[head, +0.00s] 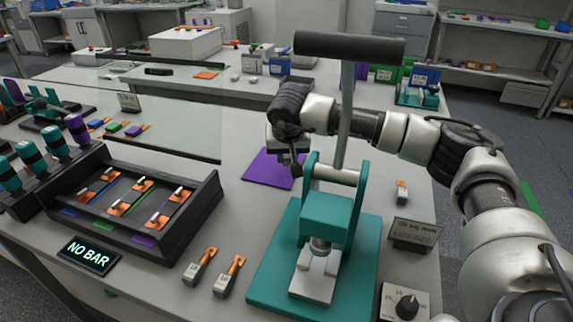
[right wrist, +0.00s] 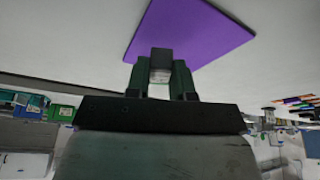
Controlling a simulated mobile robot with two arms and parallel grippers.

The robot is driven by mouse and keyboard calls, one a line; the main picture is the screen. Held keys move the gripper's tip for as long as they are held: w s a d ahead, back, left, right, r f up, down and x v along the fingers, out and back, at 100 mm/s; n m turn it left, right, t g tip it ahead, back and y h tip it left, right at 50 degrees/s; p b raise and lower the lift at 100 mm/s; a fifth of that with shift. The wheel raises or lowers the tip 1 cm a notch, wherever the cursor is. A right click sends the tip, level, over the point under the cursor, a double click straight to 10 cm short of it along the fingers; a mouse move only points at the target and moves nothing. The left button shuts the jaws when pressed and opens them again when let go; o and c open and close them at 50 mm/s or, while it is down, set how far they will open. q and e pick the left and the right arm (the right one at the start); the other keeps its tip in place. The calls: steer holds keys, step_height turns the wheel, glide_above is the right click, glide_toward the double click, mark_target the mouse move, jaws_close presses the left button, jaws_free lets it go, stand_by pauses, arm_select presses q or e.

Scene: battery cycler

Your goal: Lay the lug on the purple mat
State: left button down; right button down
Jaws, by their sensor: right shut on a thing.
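The purple mat (head: 262,168) lies flat on the table behind the teal press, partly hidden by my right arm. It also shows in the right wrist view (right wrist: 205,30), beyond the fingertips. My right gripper (head: 293,162) is over the mat's right part. In the right wrist view its dark green fingers (right wrist: 161,78) are shut on a small dark block with a pale end, which I take to be the lug (right wrist: 161,58). Its far end is hidden, and I cannot tell whether it touches the mat. My left gripper is not in view.
A teal press (head: 325,215) with a tall black-handled lever stands just in front of the mat. Two grey-and-copper pieces (head: 213,271) lie at the front. A black tray (head: 135,205) is at left. Bare table lies left of the mat.

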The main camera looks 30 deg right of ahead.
mark_target(287, 165)
step_height(287, 165, down, 3)
steer(key=shift+f, duration=0.2)
steer(key=shift+f, duration=0.1)
steer(key=c, duration=1)
jaws_free()
